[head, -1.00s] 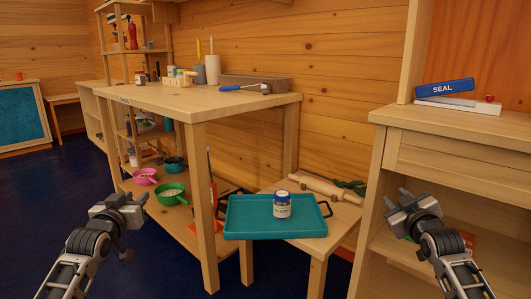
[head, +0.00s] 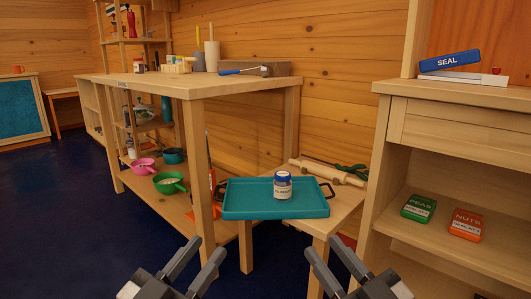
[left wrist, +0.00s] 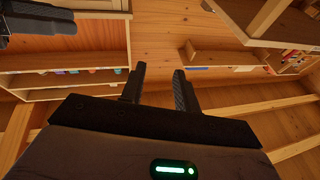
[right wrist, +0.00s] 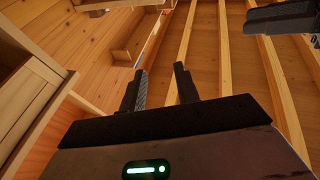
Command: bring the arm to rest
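My left gripper (head: 196,262) is at the bottom of the head view, left of centre, with its two fingers apart and nothing between them. Its fingers also show apart in the left wrist view (left wrist: 159,88). My right gripper (head: 331,262) is at the bottom right of centre, fingers apart and empty. It also shows open in the right wrist view (right wrist: 161,88). Both grippers are in front of the low table, apart from the furniture and from each other.
A teal tray (head: 245,208) holding a blue-lidded jar (head: 283,187) stands on a low table (head: 335,205) ahead. A workbench (head: 170,88) stands left. A cabinet (head: 395,111) at right holds a green packet (head: 418,208) and an orange packet (head: 466,223). The dark floor at left is clear.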

